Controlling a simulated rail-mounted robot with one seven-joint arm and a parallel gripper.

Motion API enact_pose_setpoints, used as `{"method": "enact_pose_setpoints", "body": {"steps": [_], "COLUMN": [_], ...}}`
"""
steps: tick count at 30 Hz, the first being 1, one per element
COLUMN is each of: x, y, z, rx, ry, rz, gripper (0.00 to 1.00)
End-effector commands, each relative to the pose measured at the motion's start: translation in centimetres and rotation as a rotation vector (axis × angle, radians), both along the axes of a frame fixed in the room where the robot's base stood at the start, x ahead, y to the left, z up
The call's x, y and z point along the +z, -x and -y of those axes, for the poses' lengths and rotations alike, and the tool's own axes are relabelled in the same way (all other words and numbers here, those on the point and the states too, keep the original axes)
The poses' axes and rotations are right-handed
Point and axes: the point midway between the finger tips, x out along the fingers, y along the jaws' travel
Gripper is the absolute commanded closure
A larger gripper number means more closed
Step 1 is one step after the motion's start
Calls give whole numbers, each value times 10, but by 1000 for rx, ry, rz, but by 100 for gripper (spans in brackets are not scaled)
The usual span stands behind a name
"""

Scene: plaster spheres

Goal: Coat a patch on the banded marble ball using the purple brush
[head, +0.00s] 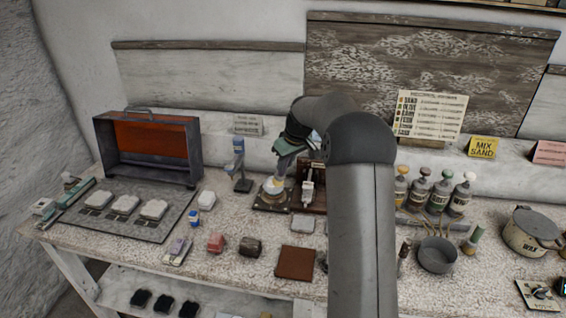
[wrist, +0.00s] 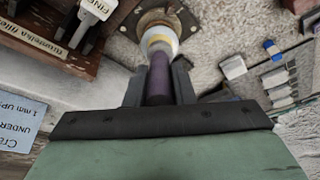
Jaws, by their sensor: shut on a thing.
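My gripper (wrist: 158,75) is shut on the purple brush (wrist: 157,88); its dark purple handle lies between the two dark fingers in the wrist view. Straight beyond the handle is a pale rounded thing with a yellow band (wrist: 161,42), seemingly the banded marble ball, on a round metal mount with screws (wrist: 148,20). The ball also shows in the head view (head: 273,186) on a low stand, just below my gripper (head: 283,163). The brush tip cannot be made out, and I cannot tell whether it touches the ball.
A wooden rack with a white-topped tool (head: 308,190) stands close right of the stand. A blue-and-grey upright device (head: 240,170) is to its left. Several bottles (head: 421,189) and a lidded pot (head: 531,232) stand at right.

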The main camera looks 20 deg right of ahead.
Motion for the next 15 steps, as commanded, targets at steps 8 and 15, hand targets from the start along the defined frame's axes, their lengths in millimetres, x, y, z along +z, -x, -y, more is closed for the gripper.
{"method": "enact_pose_setpoints", "body": {"steps": [8,15], "x": [-3,-3], "y": [1,1], "z": [12,11], "rx": [-1,2], "ry": [0,0], "rz": [-1,-2], "gripper": [96,96]}}
